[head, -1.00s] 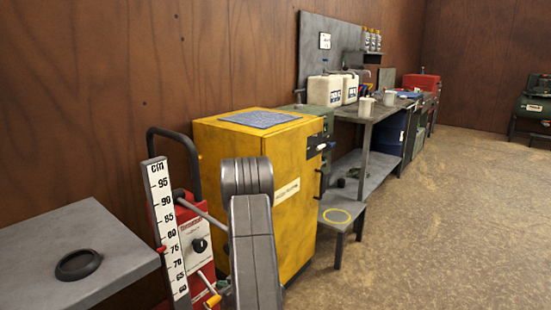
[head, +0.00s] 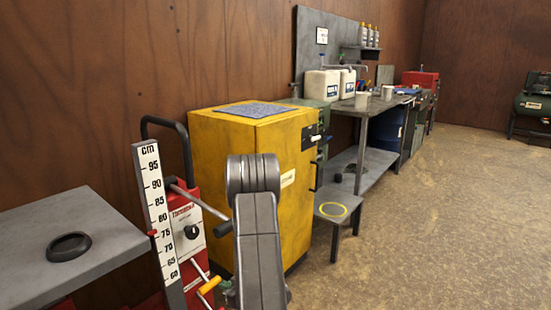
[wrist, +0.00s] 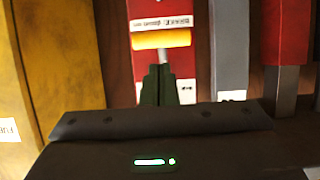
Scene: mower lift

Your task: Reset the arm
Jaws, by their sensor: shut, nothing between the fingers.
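In the wrist view my gripper (wrist: 160,86) has its dark fingers together, with nothing between them. A yellow handle grip (wrist: 161,40) on a grey rod shows just beyond the fingertips, in front of a red panel with white labels. In the head view my grey arm (head: 258,235) stands in the foreground and hides most of the gripper. The yellow grip (head: 209,285) shows low beside the arm, in front of the red lift unit (head: 190,222). Whether the fingers touch the grip is not clear, but they do not hold it.
A white cm scale (head: 156,205) stands left of the arm. A grey table (head: 60,225) with a black ring (head: 69,247) is at left. A yellow cabinet (head: 215,150) stands behind the arm. A workbench (head: 365,107) lines the wall.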

